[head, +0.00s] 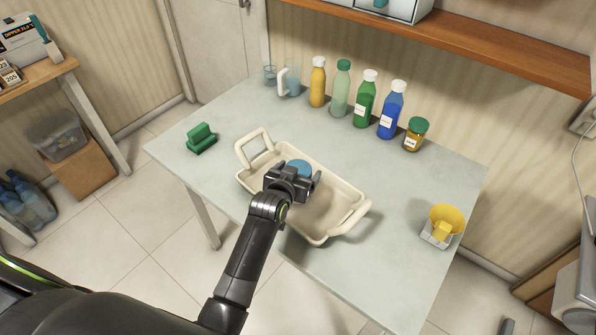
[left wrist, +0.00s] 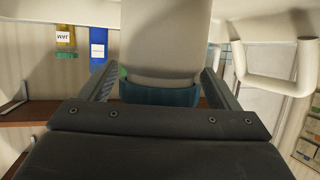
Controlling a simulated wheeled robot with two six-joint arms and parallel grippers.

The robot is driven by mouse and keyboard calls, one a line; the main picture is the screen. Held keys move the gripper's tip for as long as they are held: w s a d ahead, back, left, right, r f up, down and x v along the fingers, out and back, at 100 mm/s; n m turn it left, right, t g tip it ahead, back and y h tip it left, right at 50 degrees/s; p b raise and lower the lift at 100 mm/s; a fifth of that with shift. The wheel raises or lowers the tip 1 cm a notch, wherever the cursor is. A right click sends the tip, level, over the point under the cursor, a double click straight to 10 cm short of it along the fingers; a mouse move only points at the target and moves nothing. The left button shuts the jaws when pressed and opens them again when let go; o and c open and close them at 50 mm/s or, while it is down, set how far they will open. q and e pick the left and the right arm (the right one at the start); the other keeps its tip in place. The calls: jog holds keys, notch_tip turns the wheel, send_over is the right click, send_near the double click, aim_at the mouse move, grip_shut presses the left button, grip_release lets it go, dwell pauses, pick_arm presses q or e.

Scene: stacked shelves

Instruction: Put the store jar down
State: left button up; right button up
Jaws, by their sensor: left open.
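A jar with a blue lid (head: 299,168), which I take to be the store jar, is in the cream tray (head: 328,232) on the table. My left gripper (head: 298,183) is at the jar, over the tray, and hides most of it. In the left wrist view, the jar's pale body (left wrist: 162,40) and teal-blue lid (left wrist: 160,94) show upside down between the two open fingers (left wrist: 160,85). I cannot tell whether a finger touches the jar. The jar's base is hidden. My right gripper is not in view.
Several bottles, including a blue one (head: 391,110), and a green-lidded jar (head: 416,134) line the table's back. A green brush-like block (head: 201,138) lies left; a yellow scoop or funnel (head: 444,222) sits right. A wooden shelf (head: 480,38) runs above. Bare tabletop surrounds the tray.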

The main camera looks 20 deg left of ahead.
pick_arm(q)
jog(key=shift+r, duration=0.2)
jog(key=shift+s+r+p, duration=0.1)
jog(key=shift+s+p, duration=0.1)
jog(key=shift+p, duration=0.2)
jog(key=p+v, duration=0.8)
jog(key=v, duration=0.3)
jog(key=shift+s+p, duration=0.25)
jog(key=shift+p, duration=0.1)
